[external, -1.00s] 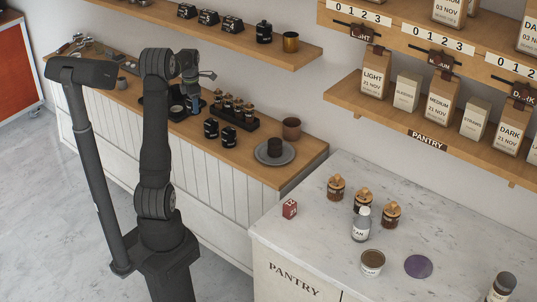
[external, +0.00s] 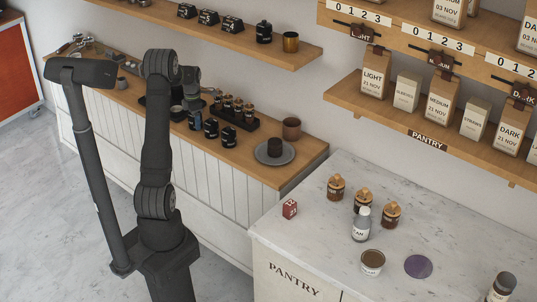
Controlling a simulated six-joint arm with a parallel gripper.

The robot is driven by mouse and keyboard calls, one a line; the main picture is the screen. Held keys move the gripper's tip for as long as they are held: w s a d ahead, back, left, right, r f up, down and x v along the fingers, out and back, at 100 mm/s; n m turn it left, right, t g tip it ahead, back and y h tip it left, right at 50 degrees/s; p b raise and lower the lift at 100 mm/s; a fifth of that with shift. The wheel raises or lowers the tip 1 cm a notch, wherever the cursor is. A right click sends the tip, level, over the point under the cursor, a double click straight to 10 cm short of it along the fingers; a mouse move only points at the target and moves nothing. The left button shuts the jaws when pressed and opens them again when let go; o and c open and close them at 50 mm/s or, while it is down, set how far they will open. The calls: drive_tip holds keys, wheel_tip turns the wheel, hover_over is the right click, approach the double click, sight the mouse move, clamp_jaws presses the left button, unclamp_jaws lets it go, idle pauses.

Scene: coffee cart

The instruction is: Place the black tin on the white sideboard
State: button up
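Several small black tins with pale labels stand on the wooden top of the white panelled sideboard (external: 280,174). One black tin (external: 195,120) is at the left of a short row, beside a middle tin (external: 211,128) and a right tin (external: 228,137). Another black tin (external: 264,32) stands on the upper wall shelf. I cannot tell which tin the task names. My gripper (external: 193,102) points down just behind and above the leftmost tin of the row. Its fingers are small and dark against dark things, so their opening and any hold are unclear.
A dark rack of jars (external: 236,113) stands behind the row. A grey plate (external: 274,153) with a dark cup and a brown cup (external: 291,128) are to the right. The marble pantry counter (external: 320,240) holds jars, a bottle and a red block (external: 290,209).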

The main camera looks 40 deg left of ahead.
drive_tip(key=shift+o, duration=0.9)
drive_tip(key=shift+r, duration=0.1)
wheel_tip(320, 180, up, 12)
drive_tip(key=shift+r, duration=0.15)
wheel_tip(320, 180, down, 12)
drive_tip(key=shift+f, duration=0.1)
drive_tip(key=shift+r, duration=1.85)
